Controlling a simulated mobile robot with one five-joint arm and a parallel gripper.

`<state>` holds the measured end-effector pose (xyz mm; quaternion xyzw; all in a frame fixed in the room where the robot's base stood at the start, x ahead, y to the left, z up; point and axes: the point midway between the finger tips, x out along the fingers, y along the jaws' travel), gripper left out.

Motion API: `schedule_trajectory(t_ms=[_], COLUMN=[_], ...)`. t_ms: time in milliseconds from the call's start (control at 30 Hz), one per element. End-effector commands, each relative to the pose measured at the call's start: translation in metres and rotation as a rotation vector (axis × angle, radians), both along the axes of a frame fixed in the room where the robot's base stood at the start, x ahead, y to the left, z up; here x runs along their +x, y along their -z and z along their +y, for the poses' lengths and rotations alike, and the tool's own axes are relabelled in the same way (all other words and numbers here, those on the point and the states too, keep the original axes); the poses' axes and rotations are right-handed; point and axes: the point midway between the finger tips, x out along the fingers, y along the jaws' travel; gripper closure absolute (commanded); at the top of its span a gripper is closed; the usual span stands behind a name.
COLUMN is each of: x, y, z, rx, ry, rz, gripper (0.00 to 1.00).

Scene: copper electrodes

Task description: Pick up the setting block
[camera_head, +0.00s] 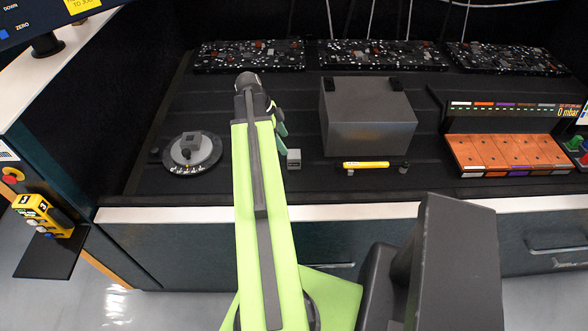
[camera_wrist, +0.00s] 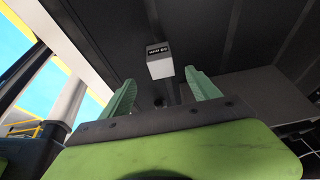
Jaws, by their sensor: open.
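The setting block (camera_head: 294,159) is a small grey block standing on the dark bench top, just right of my arm in the head view. In the wrist view the block (camera_wrist: 160,67) shows a pale face and a dark printed label, too small to read surely. My gripper (camera_head: 279,131) has green fingers, partly hidden behind my arm in the head view. In the wrist view the gripper (camera_wrist: 162,85) is open and empty. The block lies beyond the fingertips and between their lines, apart from both.
A large grey box (camera_head: 370,125) stands right of the block, with a yellow cylinder (camera_head: 366,165) in front of it. A round grey fixture (camera_head: 192,152) sits to the left. An orange electrode rack (camera_head: 508,152) is at the right. Circuit boards (camera_head: 250,56) line the back.

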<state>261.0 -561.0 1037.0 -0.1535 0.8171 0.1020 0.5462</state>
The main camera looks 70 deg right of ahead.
Motion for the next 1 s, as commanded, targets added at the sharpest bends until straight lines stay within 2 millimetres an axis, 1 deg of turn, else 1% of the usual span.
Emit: schedule_trajectory(t_ms=[33,100,200,367,433,567,700,733,800,967,1000], x=[-0.005,-0.011,-0.016,-0.019,-0.02,-0.026,-0.036,-0.037,-0.039,-0.039,-0.039], y=[0.022,0.036,0.048,0.047,0.05,0.068,0.092,0.095,0.096,0.093,0.092], z=[-0.002,-0.004,-0.006,-0.007,-0.008,-0.011,-0.015,-0.016,-0.017,-0.017,-0.017], rx=[0.001,0.001,0.001,0.001,0.001,0.001,0.001,0.001,0.001,0.001,0.001], ry=[0.001,0.001,0.0,-0.001,0.0,0.002,0.001,0.001,0.001,0.0,0.0], rz=[0.0,0.0,0.0,0.0,0.0,0.001,0.0,0.0,0.0,0.0,0.0], gripper=[0.29,0.29,0.29,0.29,0.29,0.29,0.29,0.29,0.29,0.29,0.3])
